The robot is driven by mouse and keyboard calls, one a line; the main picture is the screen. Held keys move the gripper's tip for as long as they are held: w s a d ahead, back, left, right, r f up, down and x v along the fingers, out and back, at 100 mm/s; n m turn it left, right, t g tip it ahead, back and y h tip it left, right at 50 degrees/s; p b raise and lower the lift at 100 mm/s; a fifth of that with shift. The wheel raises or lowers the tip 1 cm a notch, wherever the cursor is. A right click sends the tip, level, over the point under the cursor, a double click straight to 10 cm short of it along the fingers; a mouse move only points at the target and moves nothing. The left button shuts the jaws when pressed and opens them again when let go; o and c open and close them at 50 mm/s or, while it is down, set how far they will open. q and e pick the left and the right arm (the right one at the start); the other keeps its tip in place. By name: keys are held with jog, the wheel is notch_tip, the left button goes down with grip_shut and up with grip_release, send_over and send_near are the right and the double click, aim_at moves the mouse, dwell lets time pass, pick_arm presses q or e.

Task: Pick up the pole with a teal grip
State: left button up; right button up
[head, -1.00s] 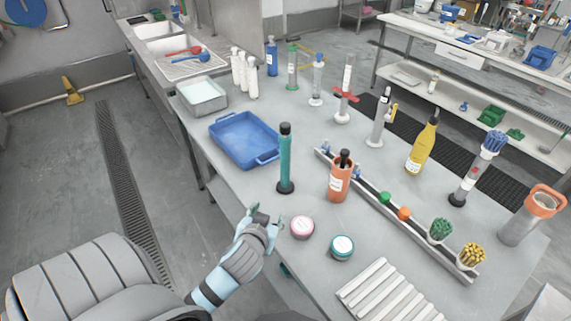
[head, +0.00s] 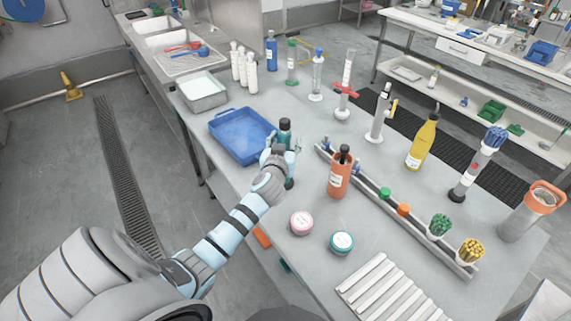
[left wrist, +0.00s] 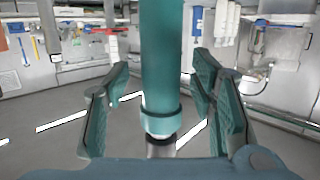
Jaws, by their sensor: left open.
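The pole with a teal grip (head: 285,128) stands upright on the table, with its dark cap on top and its dark base (head: 289,183) showing below my gripper. My left gripper (head: 283,146) is at the pole's upper part in the head view and hides its middle. In the left wrist view, the teal grip (left wrist: 161,60) stands between the two open fingers of my left gripper (left wrist: 163,110), with a gap on each side. The grip ends in a collar with a metal shaft just below it. My right gripper is not seen.
A blue tray (head: 215,120) lies just left of the pole. An orange container (head: 339,178) stands to its right, beside a long rail (head: 372,197). Several bottles and cylinders stand farther back.

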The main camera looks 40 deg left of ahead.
pick_arm(q)
grip_shut()
dwell(0.5)
